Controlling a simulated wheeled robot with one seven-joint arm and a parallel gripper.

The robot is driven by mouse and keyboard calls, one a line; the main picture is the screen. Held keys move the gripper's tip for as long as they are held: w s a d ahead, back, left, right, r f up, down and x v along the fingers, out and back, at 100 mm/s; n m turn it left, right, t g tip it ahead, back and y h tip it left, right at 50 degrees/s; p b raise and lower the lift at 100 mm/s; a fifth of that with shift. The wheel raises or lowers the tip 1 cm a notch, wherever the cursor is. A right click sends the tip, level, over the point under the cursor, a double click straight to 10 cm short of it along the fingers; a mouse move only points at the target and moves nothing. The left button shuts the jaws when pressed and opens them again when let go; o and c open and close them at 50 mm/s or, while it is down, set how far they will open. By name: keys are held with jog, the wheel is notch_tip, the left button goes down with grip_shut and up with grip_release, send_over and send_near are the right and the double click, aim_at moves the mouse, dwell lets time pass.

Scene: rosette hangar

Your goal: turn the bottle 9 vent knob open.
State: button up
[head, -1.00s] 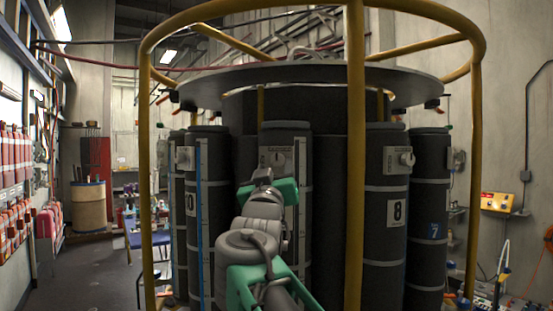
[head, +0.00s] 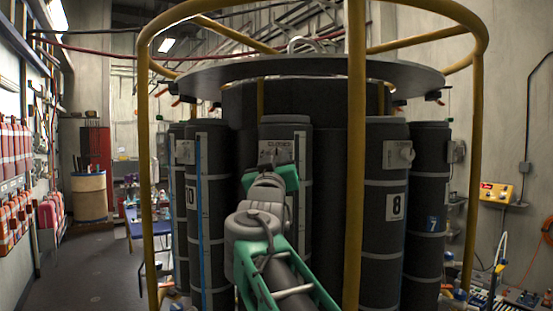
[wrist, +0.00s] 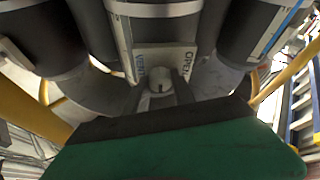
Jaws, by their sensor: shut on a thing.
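Bottle 9 (head: 303,205) is the dark upright cylinder between the bottles marked 10 and 8; its own number is hidden by my arm. Its pale vent plate (head: 284,149) is near the top. In the wrist view the plate (wrist: 182,57) carries the words VENT and OPEN, upside down. The round grey vent knob (wrist: 160,84) sits in front of it, between my fingers; in the head view my gripper hides it. My gripper (wrist: 160,92) is shut on the knob, one finger on each side. I cannot tell the knob's exact angle.
Bottle 10 (head: 192,225) and bottle 8 (head: 386,240) stand close on either side. A yellow upright post (head: 355,200) of the surrounding frame is just right of my arm. A round dark plate (head: 310,68) overhangs the bottles. Open floor (head: 90,265) lies to the left.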

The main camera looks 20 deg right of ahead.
grip_shut()
jog(key=shift+n+y, duration=0.3)
jog(key=shift+n, duration=0.3)
jog(key=n+y, duration=0.1)
jog(key=n, duration=0.1)
jog(key=n+y+b, duration=0.1)
jog(key=n, duration=0.1)
jog(key=shift+s+d+t, duration=0.1)
jog(key=shift+d+t, duration=0.05)
jog(key=shift+t, duration=0.15)
jog(key=n+y, duration=0.1)
jog(key=n, duration=0.1)
jog(key=n+y, duration=0.1)
jog(key=n, duration=0.1)
jog(key=n+y, duration=0.1)
jog(key=n, duration=0.1)
jog(key=shift+r+n, duration=0.25)
jog(key=shift+n, duration=0.15)
jog(key=n+g+p, duration=0.1)
jog(key=n, duration=0.2)
jog(key=n+g+y+p, duration=0.1)
jog(key=n, duration=0.1)
jog(key=shift+r+n, duration=0.2)
jog(key=shift+n, duration=0.2)
jog(key=shift+n+g+y+p, duration=0.3)
jog(key=shift+n+g+p, duration=0.45)
jog(key=shift+n, duration=0.85)
jog(key=shift+f, duration=0.1)
jog(key=o, duration=0.9)
grip_release()
